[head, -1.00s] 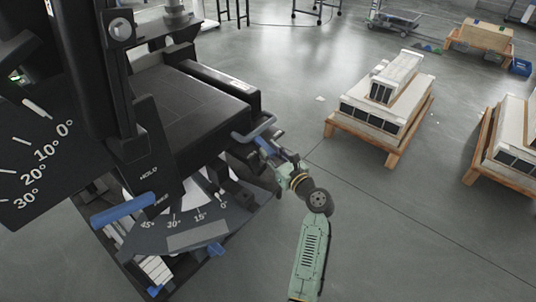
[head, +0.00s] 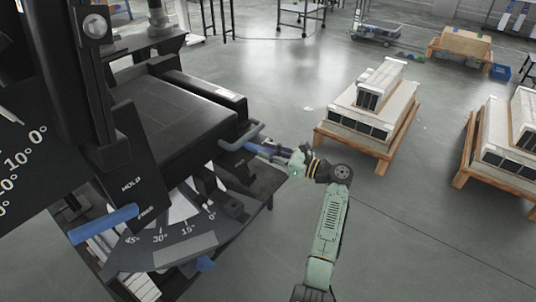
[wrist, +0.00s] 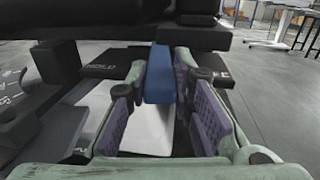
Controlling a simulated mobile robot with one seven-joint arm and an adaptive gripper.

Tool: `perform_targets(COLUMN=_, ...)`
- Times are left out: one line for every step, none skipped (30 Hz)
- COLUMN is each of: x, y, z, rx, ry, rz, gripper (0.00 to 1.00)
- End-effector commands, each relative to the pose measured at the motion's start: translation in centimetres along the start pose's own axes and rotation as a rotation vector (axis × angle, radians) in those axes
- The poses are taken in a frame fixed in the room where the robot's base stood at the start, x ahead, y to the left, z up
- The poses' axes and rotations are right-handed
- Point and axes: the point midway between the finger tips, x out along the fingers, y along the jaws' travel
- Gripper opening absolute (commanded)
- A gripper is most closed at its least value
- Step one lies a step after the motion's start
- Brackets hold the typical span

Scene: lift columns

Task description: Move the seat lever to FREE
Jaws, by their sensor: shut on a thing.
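The seat lever is a blue bar that juts out below the black seat (head: 165,115); its blue end shows in the head view (head: 257,149). In the wrist view the lever (wrist: 158,75) stands between the purple pads of my gripper (wrist: 162,88), which is shut on it. A dark plate marked HOLD (wrist: 103,65) lies left of the lever. A plate on its right (wrist: 217,75) shows only the end of a word, apparently FREE. The lever lies between the two words. In the head view my gripper (head: 283,154) reaches in from the right.
Another blue lever (head: 103,225) sits at the left by its own HOLD plate. A blue knob (head: 205,264) is below the angle scale. A grey-blue handle (head: 243,138) is just above my gripper. Loaded pallets (head: 365,140) stand at right, with clear floor between.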

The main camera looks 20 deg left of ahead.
Motion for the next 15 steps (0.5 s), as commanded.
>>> perform_targets(x=-0.04, y=-0.10, z=0.02, rx=0.001, ry=0.000, rz=-0.004, gripper=0.00)
perform_targets(x=-0.04, y=-0.10, z=0.02, rx=0.001, ry=0.000, rz=-0.004, gripper=0.00)
perform_targets(x=-0.03, y=-0.10, z=0.01, rx=0.001, ry=0.000, rz=-0.004, gripper=0.00)
perform_targets(x=-0.03, y=-0.10, z=0.01, rx=0.001, ry=0.000, rz=-0.004, gripper=0.00)
perform_targets(x=-0.03, y=-0.10, z=0.01, rx=0.001, ry=0.000, rz=-0.004, gripper=0.00)
perform_targets(x=-0.02, y=-0.10, z=0.01, rx=0.001, ry=0.000, rz=-0.004, gripper=0.00)
perform_targets(x=-0.02, y=-0.10, z=0.01, rx=0.001, ry=0.000, rz=-0.004, gripper=0.00)
perform_targets(x=-0.02, y=-0.10, z=0.00, rx=0.001, ry=0.000, rz=-0.004, gripper=0.23)
perform_targets(x=-0.02, y=-0.09, z=0.00, rx=0.001, ry=0.000, rz=-0.004, gripper=0.26)
perform_targets(x=-0.01, y=-0.08, z=0.00, rx=0.001, ry=0.000, rz=-0.004, gripper=0.28)
perform_targets(x=-0.01, y=-0.07, z=0.00, rx=0.001, ry=0.000, rz=-0.004, gripper=0.30)
perform_targets(x=0.00, y=-0.06, z=0.00, rx=0.001, ry=0.001, rz=-0.003, gripper=0.33)
perform_targets(x=0.00, y=-0.05, z=-0.01, rx=0.001, ry=0.001, rz=-0.003, gripper=0.35)
perform_targets(x=0.00, y=-0.05, z=-0.01, rx=0.001, ry=0.001, rz=-0.003, gripper=0.37)
perform_targets(x=0.01, y=-0.04, z=-0.01, rx=0.000, ry=0.001, rz=-0.003, gripper=0.39)
